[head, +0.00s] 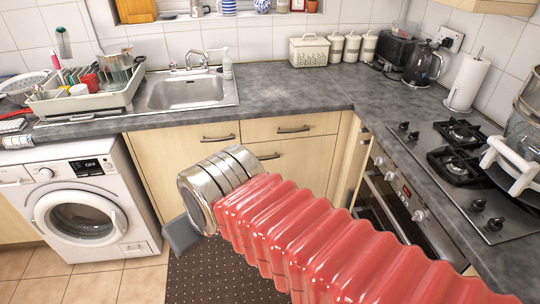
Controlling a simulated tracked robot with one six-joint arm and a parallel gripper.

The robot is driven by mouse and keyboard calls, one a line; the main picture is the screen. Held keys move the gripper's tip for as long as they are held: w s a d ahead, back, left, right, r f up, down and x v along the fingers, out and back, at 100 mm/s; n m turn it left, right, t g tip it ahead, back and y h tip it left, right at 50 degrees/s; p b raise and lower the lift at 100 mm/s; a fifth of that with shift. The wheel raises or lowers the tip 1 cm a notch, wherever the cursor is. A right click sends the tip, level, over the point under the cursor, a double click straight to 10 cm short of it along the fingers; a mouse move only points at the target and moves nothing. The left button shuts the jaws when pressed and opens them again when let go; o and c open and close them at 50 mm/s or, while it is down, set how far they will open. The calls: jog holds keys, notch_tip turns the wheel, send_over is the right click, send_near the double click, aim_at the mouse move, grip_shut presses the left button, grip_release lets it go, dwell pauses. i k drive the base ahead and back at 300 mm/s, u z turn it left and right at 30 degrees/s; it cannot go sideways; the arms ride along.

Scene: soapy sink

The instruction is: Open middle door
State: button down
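Pale wood cabinet fronts sit under the worktop between the washing machine and the oven. The left front (168,160) has a dark bar handle (218,138) near its top right. To its right, a drawer-like front (318,125) with a handle (293,129) is above a door (308,165) with a handle (268,156) at its upper left. All these fronts look closed. I cannot tell which one the task calls the middle door. My gripper (183,236) shows only as a grey piece past my wrist, in front of the lower left front. My arm hides its fingers and much of the fronts.
A white washing machine (82,205) stands at the left and an oven (395,205) at the right. The grey worktop (290,88) holds a sink (190,92), a dish rack (85,103) and a hob (470,160). A dark dotted mat (225,275) lies on the tiled floor.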

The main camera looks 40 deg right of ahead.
aim_at(307, 161)
jog(key=z, duration=0.55)
jog(key=i, duration=1.5)
